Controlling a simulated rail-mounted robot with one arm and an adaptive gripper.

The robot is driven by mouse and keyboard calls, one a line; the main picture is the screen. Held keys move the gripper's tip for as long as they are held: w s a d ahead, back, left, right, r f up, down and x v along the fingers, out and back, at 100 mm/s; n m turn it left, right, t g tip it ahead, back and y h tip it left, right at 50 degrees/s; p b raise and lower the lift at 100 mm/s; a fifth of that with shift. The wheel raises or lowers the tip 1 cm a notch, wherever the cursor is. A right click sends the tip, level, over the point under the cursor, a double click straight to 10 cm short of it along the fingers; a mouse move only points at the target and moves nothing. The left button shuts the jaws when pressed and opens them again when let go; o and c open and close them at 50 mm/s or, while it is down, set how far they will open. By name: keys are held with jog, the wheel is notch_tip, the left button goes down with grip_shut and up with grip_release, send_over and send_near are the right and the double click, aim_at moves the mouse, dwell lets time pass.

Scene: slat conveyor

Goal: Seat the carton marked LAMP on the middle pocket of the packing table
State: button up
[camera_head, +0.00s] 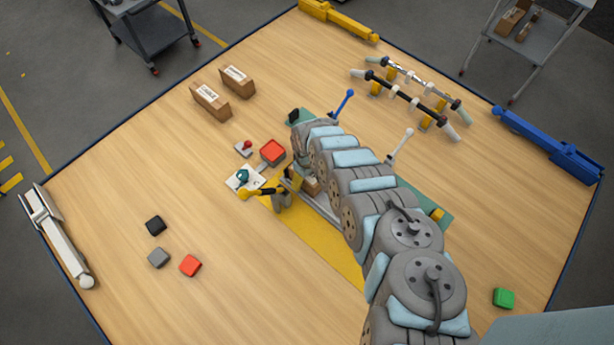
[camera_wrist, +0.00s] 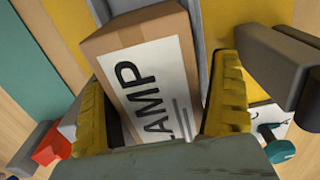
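The carton marked LAMP (camera_wrist: 137,82) is brown with a white label. In the wrist view it lies between the two yellow fingers of my gripper (camera_wrist: 165,95). The left finger overlaps the carton's edge. A narrow gap shows beside the right fingertip, so whether both fingers press on it is unclear. In the head view my gripper (camera_head: 287,186) is low over the middle of the packing table (camera_head: 130,235), and part of the carton (camera_head: 312,186) shows beside it at a grey rail on a yellow strip (camera_head: 325,245). My arm hides much there, and I cannot make out the middle pocket.
Two labelled cartons (camera_head: 211,102) (camera_head: 238,81) stand at the upper left. A red block (camera_head: 272,152) and a white card with a teal item (camera_head: 244,178) lie close to my gripper. Racked rods (camera_head: 412,92) stand at upper right.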

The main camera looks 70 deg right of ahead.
jog(key=shift+r, duration=0.15)
jog(key=shift+d+r, duration=0.1)
jog(key=shift+r, duration=5.75)
